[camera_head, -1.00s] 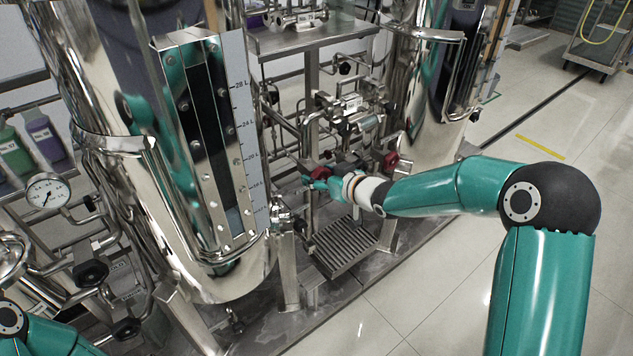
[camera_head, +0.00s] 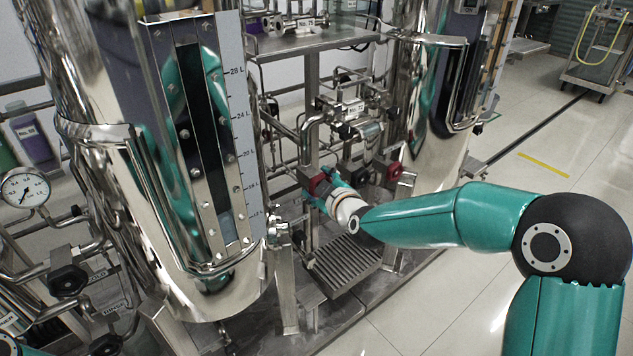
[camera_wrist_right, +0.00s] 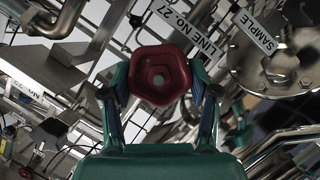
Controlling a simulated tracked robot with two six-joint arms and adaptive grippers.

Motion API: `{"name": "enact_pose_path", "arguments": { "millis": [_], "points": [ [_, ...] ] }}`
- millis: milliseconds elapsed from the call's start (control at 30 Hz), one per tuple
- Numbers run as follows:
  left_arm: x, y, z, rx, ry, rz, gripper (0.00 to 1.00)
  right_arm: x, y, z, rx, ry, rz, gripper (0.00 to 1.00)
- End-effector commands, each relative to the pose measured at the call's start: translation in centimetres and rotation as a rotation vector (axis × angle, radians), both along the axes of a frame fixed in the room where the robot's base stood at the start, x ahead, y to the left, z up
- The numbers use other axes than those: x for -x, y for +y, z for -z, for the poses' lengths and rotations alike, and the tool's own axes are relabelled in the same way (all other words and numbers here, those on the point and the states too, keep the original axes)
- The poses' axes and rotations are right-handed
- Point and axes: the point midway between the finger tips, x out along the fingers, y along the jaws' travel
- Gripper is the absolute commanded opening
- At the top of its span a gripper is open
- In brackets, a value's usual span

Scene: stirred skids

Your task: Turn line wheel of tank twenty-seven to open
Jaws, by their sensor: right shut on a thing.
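A dark red hand wheel (camera_wrist_right: 160,76) fills the middle of the right wrist view, between the two fingers of my right gripper (camera_wrist_right: 155,95). The fingers press against its left and right sides. A white label (camera_wrist_right: 178,36) reading "LINE No. 27" sits just behind the wheel. In the head view the red wheel (camera_head: 319,185) shows at the tip of my right gripper (camera_head: 330,187), low on the pipework between two steel tanks. The fingers partly cover it there. My left gripper is not in view.
A second red wheel (camera_head: 394,171) sits close to the right of the gripper. A large steel tank (camera_head: 110,190) with a level gauge stands on the left. A grated tray (camera_head: 345,263) lies below. Open tiled floor (camera_head: 480,300) is at the right. A SAMPLE label (camera_wrist_right: 256,32) is near the wheel.

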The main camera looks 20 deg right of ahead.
Motion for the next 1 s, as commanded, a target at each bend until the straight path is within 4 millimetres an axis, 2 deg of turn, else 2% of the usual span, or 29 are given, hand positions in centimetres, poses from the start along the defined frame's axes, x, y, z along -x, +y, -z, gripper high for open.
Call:
{"name": "enact_pose_path", "arguments": {
  "millis": [33,167,500,700,1000],
  "points": [
    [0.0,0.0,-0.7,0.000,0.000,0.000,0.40,0.3,0.3,0.4,0.043,0.002,-0.008,0.26],
    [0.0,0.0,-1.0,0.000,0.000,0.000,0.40,0.3,0.4,0.6,0.160,-0.041,-0.008,0.26],
    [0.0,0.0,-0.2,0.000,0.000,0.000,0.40,0.2,0.5,1.1,0.440,-0.146,-0.010,0.26],
    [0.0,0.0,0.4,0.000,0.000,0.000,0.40,0.2,0.5,1.1,0.552,-0.187,-0.011,0.26],
    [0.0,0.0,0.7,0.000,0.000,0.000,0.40,0.2,0.6,1.1,0.629,-0.214,-0.013,0.26]
  ]
}}
